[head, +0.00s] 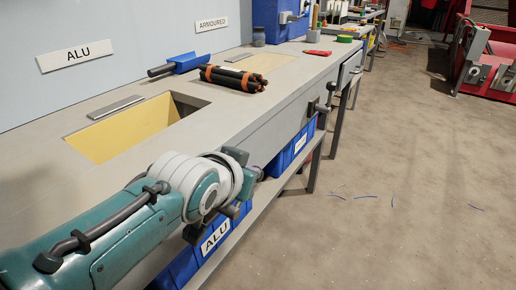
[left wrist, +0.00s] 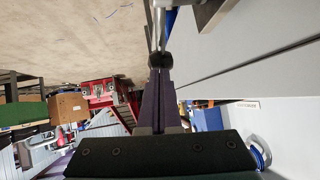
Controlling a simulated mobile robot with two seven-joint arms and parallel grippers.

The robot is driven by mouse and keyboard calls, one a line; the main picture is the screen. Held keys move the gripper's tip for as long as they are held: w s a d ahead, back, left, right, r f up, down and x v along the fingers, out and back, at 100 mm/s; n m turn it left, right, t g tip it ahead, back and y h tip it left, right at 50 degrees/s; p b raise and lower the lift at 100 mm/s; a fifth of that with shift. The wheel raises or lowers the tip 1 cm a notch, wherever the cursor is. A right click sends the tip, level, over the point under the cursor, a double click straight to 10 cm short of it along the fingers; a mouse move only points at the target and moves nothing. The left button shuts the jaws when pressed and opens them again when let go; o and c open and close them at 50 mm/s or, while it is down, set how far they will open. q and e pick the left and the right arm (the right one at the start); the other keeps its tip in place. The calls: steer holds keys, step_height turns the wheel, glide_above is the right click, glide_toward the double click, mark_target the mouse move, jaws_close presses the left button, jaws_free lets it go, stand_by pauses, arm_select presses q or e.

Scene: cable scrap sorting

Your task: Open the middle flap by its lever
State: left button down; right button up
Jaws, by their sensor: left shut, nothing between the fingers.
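The ALU opening (head: 125,128) in the bench top shows a sloping yellow panel and a dark gap on its right side. Further along, the yellow panel under the ARMOURED sign (head: 264,64) looks level with the bench top. I cannot tell which is the middle flap. A lever (head: 315,107) sticks out of the bench front further along. My left gripper (left wrist: 160,78) is shut and empty. In the left wrist view its tips are at a black knob (left wrist: 160,61) on a metal rod; I cannot tell if they touch. In the head view my wrist hides the fingers. My right gripper is out of view.
Blue bins (head: 215,238) stand on the shelf below. The floor (head: 410,200) to the right is mostly clear, with small blue wire scraps.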

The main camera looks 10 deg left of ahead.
arm_select(q)
steer(key=shift+w+f, duration=0.1)
steer(key=shift+f, duration=0.1)
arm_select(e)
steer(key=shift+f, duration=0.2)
arm_select(q)
steer(key=shift+f, duration=0.2)
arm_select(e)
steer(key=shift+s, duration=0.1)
